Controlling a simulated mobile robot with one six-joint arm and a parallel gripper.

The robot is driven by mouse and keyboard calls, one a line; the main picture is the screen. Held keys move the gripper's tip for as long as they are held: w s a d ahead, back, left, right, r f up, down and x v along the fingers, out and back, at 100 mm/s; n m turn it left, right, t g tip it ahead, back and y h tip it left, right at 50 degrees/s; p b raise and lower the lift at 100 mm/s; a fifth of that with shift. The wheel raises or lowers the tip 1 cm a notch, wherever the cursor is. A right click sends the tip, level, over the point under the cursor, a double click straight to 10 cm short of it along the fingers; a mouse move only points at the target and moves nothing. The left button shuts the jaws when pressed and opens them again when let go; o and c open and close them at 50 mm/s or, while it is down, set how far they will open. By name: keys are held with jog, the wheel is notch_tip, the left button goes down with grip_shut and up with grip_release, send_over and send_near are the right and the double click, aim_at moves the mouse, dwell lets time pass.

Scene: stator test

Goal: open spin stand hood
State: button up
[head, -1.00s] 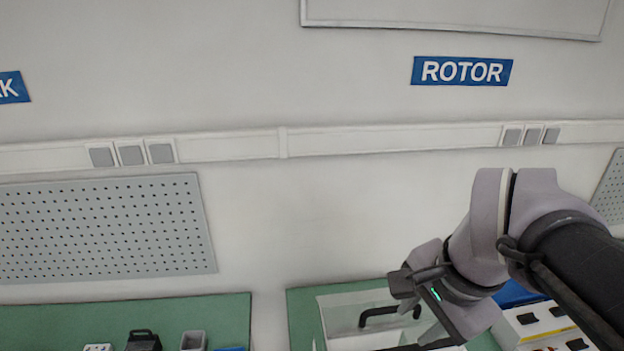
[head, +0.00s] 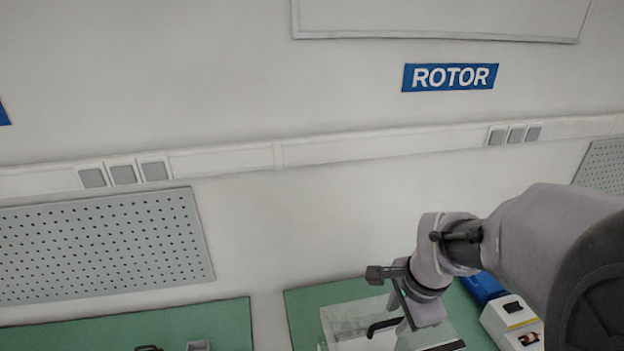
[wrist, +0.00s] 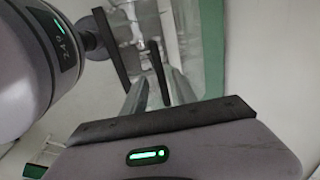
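The spin stand hood (head: 345,322) is a clear box at the bottom of the head view, on a green bench top. It looks down, and its lower part is cut off by the frame. Its black bar handle (head: 384,326) shows just left of my gripper (head: 405,326). In the wrist view, two pale fingers (wrist: 158,95) stand apart, with a dark bar (wrist: 158,65), likely the handle, between or just beyond their tips. A gap shows between the fingers; I cannot tell whether they touch the bar.
A blue bin (head: 482,288) and a white and yellow unit (head: 515,322) stand right of the hood, close under my arm. A second green bench top (head: 225,320) with small items lies to the left. The wall behind carries a pegboard (head: 100,245) and a ROTOR sign (head: 450,77).

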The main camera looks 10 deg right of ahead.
jog(key=shift+f, duration=0.4)
jog(key=shift+w+a+f, duration=0.1)
jog(key=shift+w+f, duration=0.05)
jog(key=shift+w, duration=0.05)
jog(key=shift+c, duration=0.4)
grip_shut()
dwell(0.6)
